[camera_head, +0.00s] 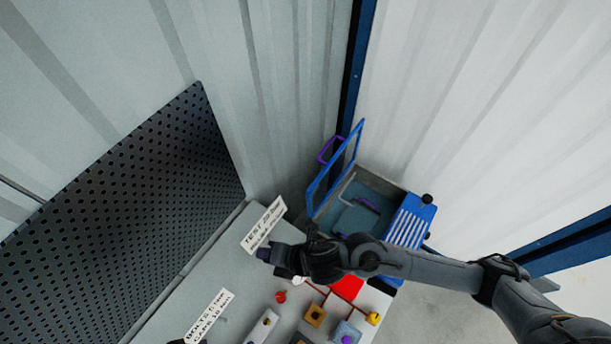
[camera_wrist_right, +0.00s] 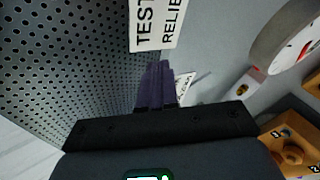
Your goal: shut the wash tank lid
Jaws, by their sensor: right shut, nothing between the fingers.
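The wash tank (camera_head: 395,187) is an open grey box with a blue slatted section on its right, beyond the bench. Its lid (camera_head: 362,131), a blue frame with a purple handle (camera_head: 329,150), stands raised at the tank's left side. A grey block with a purple handle shows inside the tank. My right gripper (camera_head: 263,254) is over the bench, left of and nearer than the tank, apart from the lid. Its purple fingers (camera_wrist_right: 155,85) are together and empty in the right wrist view. My left gripper is not seen.
A test relief sign (camera_head: 263,224) stands close by the right gripper; it also shows in the wrist view (camera_wrist_right: 155,25). A perforated dark panel (camera_head: 130,190) lines the left. Bench fittings include a red panel (camera_head: 347,288) and a yellow knob (camera_head: 373,318). My right arm crosses before the tank.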

